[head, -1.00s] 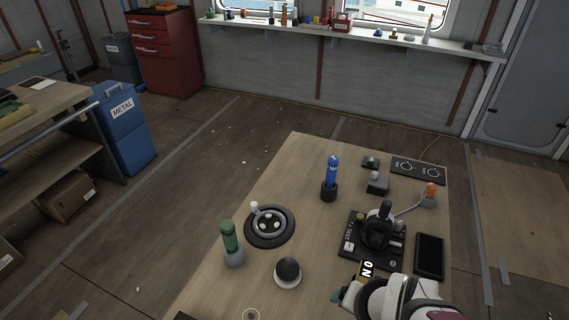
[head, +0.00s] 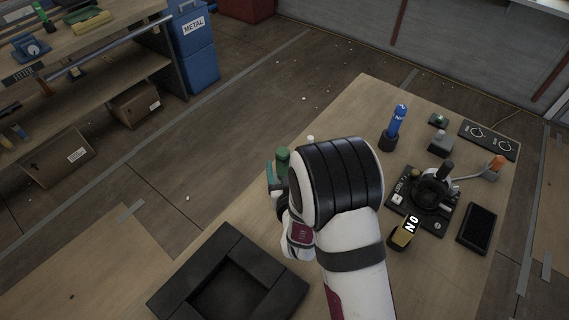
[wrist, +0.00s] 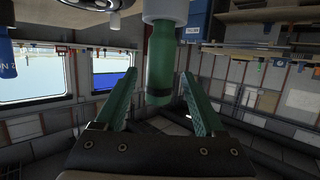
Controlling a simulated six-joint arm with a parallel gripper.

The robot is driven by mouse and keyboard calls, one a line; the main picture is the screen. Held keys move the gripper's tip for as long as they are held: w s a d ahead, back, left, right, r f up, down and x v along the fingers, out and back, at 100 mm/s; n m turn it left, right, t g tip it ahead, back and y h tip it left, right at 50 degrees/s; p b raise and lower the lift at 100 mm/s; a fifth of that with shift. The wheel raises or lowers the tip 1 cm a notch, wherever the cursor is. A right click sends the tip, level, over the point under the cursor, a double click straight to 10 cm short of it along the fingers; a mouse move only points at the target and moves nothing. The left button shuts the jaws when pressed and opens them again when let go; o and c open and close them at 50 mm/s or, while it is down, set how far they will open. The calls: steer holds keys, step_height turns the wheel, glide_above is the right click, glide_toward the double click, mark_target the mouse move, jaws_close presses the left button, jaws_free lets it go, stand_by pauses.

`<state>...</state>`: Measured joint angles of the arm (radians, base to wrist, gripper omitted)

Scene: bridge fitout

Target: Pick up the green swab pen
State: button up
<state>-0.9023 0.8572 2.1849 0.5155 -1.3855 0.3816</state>
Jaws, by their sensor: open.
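The green swab pen (head: 282,155) shows in the head view just past my arm, with only its upper part visible. In the wrist view the green pen (wrist: 160,70) shows large, its end in a pale grey holder (wrist: 165,12) at the top of the picture. My gripper (wrist: 160,66) is open, with a teal finger on each side of the pen. I cannot tell whether either finger touches it. In the head view my wrist hides most of the gripper (head: 271,178) and the holder.
A blue pen (head: 398,120) stands in a dark holder (head: 388,141). A black tray (head: 185,286) lies at the near left.

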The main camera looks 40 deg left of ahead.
steer(key=x, duration=0.6)
steer(key=shift+d, duration=0.1)
jaws_close()
